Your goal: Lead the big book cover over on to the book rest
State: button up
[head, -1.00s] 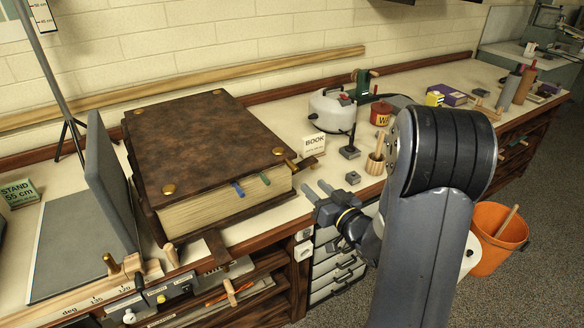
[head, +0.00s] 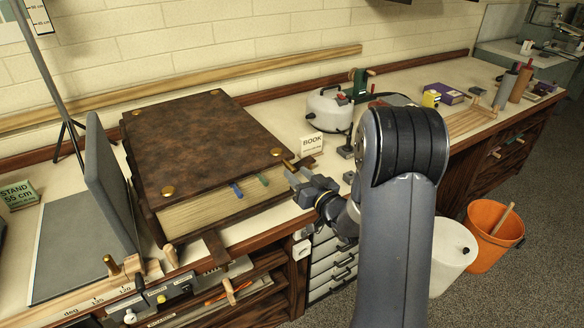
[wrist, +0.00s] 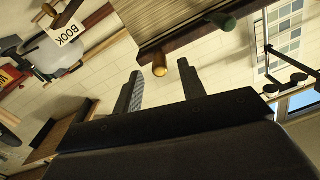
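The big book (head: 205,140) lies closed on the bench, its mottled brown cover down over cream pages. Brass bosses sit at the cover's corners, and blue and green ribbons hang from the page edge. The book rest, a grey padded panel (head: 108,180), stands tilted up just left of the book. My gripper (head: 294,174) is open and empty at the book's front right corner, close to a wooden peg there. In the wrist view the fingers of my gripper (wrist: 160,78) are apart, with a round brass end and the book's page block (wrist: 185,25) just beyond. Contact cannot be told.
A small BOOK sign (head: 311,145) stands right of the book. A white pot (head: 330,110) is behind it. A wooden peg and brass knob (head: 112,265) are at the bench's front left. An orange bucket (head: 495,224) stands on the floor at right.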

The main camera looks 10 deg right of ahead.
aim_at(292, 167)
jog(key=shift+p+x, duration=0.35)
jog(key=shift+x, duration=1.5)
jog(key=shift+c, duration=0.3)
grip_shut()
